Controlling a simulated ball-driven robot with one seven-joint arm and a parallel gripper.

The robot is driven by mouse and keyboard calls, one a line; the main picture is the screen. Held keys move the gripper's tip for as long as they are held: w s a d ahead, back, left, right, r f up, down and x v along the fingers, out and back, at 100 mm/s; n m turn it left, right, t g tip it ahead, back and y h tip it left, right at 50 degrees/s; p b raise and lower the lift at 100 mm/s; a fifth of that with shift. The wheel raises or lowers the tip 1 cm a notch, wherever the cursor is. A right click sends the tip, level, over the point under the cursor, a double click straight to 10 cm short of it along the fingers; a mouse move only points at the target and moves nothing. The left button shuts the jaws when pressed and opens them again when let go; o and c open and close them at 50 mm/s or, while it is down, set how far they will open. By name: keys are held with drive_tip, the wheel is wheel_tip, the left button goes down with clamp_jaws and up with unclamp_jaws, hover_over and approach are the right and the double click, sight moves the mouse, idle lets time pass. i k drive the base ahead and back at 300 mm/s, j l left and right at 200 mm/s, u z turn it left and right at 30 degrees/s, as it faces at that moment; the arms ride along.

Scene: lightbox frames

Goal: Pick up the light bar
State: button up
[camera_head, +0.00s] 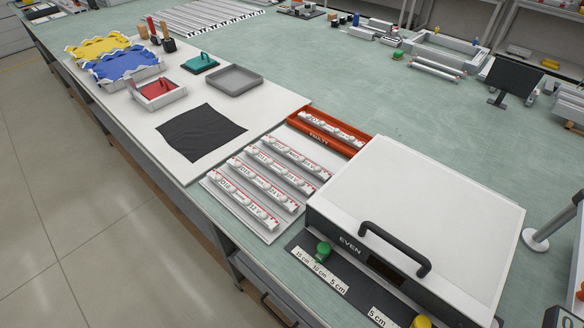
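Several white light bars with red stripes and printed labels lie side by side on a pale board at the table's front edge. The rearmost bar (297,157) and the nearest bar (243,202) mark the ends of the row. One more light bar (331,128) lies in an orange tray (322,137) labelled FAULTY, just behind the row. I cannot tell which bar is meant. My gripper is not in view.
A large white box marked EVEN (420,205), with a black handle (395,250), stands right of the bars. A black cloth (201,133), a grey tray (235,80) and a red-lined tray (158,94) lie to the left. The green table behind the orange tray is mostly clear.

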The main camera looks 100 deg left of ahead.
sight(274, 193)
drive_tip(key=u, duration=2.3)
drive_tip(key=k+l+u, duration=0.3)
drive_tip(key=k, duration=0.15)
drive_tip(key=k+u, duration=0.3)
drive_tip(key=k, duration=0.15)
drive_tip(key=i, duration=0.5)
